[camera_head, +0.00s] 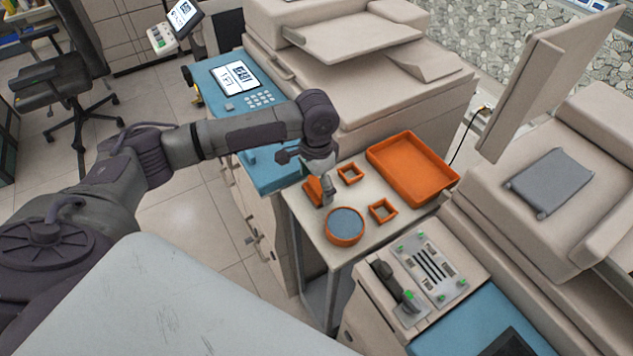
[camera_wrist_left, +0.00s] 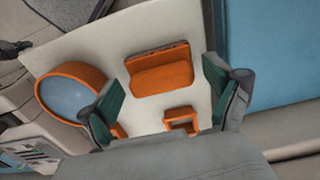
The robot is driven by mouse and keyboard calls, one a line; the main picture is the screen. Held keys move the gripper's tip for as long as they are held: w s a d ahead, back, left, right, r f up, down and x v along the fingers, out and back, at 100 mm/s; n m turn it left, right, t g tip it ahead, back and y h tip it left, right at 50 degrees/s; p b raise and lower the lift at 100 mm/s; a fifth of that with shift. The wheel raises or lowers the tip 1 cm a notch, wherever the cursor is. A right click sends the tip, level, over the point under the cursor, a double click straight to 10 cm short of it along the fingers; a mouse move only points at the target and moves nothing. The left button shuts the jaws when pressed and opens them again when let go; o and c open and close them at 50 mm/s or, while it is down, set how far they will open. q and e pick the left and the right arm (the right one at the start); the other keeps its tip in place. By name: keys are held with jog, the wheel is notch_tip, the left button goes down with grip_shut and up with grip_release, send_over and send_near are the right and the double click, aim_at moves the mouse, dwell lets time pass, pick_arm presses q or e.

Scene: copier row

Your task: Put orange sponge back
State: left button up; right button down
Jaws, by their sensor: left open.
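An orange block-like piece (camera_head: 312,190), which looks like the orange sponge, is on the small cream table (camera_head: 292,206) near its left edge. In the left wrist view the orange piece (camera_wrist_left: 162,78) shows a broad face and a darker strip along its far side; I cannot tell if that strip is a separate holder. My left gripper (camera_head: 326,192) points down just beside and above it, partly covering it. In the wrist view its green-padded fingers (camera_wrist_left: 165,98) are apart, with nothing between them gripped. My right gripper is not in view.
A round orange dish with a blue-grey inside (camera_head: 345,227), two small square orange frames (camera_head: 349,173) (camera_head: 383,211) and a large orange tray (camera_head: 412,168) share the table. Copiers (camera_head: 360,70) stand behind and to the right. A control panel (camera_head: 428,272) is in front.

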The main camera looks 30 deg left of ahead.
aim_at(316, 184)
pick_arm(q)
jog(key=shift+r, duration=0.1)
jog(key=shift+r, duration=0.3)
notch_tip(316, 184, up, 12)
jog(key=b, duration=0.2)
jog(key=shift+f, duration=0.2)
